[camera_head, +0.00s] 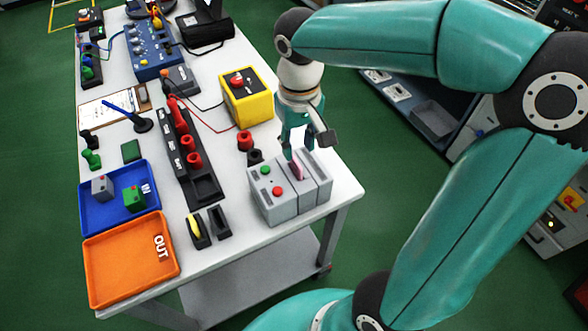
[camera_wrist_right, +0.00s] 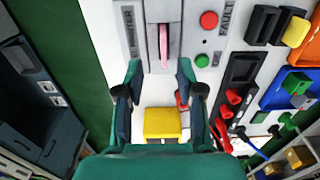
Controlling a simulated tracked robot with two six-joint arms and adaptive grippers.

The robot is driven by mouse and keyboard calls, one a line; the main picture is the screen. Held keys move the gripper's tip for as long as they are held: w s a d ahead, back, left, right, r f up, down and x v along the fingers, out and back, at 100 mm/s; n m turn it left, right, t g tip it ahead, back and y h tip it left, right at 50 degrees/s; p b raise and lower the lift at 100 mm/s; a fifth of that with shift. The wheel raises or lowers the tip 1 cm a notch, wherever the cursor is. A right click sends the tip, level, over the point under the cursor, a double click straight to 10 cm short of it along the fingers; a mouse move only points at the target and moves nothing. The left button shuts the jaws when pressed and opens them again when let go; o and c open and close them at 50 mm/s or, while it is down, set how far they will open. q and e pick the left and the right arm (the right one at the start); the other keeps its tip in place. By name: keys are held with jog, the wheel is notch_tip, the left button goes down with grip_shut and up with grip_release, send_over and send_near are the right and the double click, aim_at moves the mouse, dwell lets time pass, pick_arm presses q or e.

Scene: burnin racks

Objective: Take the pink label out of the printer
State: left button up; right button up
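The grey printer (camera_head: 270,203) stands at the near right corner of the white table, with a green and a red button on its face. The pink label (camera_head: 297,168) stands upright in the slot on its top. In the right wrist view the pink label (camera_wrist_right: 163,45) lies ahead of the fingers, roughly centred between them. My right gripper (camera_head: 304,140) is just above the printer, pointing down, with its fingers spread. In the right wrist view the gripper (camera_wrist_right: 158,75) is open and empty. My left gripper is not in view.
A yellow box (camera_head: 247,97) with a red knob stands behind the printer. Red and black caps (camera_head: 245,141) are close by. A black rack (camera_head: 205,188), a blue IN tray (camera_head: 88,217) and an orange OUT tray (camera_head: 110,270) lie to the left.

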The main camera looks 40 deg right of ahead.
aim_at(296, 160)
jog(key=shift+a+f, duration=0.15)
jog(key=shift+f, duration=1.4)
jog(key=shift+a+f, duration=0.1)
jog(key=shift+f, duration=1.4)
grip_shut()
